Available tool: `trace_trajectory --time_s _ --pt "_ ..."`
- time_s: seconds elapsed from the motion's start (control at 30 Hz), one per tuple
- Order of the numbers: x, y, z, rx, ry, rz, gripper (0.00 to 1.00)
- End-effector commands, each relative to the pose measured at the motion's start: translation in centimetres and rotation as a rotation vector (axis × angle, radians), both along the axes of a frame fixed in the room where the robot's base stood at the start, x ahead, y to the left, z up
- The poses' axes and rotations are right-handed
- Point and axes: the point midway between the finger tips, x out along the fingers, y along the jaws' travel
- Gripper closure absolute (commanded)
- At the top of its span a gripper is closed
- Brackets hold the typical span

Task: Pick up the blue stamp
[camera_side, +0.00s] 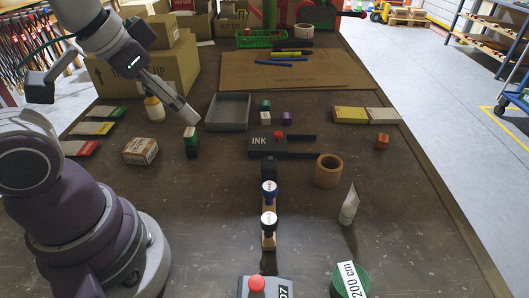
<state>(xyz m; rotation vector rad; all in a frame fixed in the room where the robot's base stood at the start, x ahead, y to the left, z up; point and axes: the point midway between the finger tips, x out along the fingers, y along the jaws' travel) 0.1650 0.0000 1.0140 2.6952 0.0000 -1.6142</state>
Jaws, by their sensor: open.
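The blue stamp (270,199) stands upright in the middle of the table, with a blue base and a pale marked top. It is in a row with a dark stamp (268,229) nearer the camera and another dark piece behind it, on a narrow wooden rack (269,242). My gripper (190,118) is up and to the left of the stamp, well apart from it, pointing down and right above the area near a green block. It holds nothing that I can see. Its fingers are small in this view.
A dark INK box (267,147) lies behind the row. A tape roll (328,171) and a white tube (349,207) are to the right. A green tape (350,281) lies in front.

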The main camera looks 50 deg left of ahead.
Motion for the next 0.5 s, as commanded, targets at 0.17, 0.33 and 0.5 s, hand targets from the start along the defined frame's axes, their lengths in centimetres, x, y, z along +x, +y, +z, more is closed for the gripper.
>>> trace_trajectory --time_s 0.17,0.33,0.5 --pt "0.2 -0.1 0.0 -0.014 0.011 0.029 0.39" --pt "3.1 -1.2 -0.5 -0.175 0.146 0.387 0.39" --pt "7.2 -3.6 -3.4 -0.376 0.334 0.951 0.39"
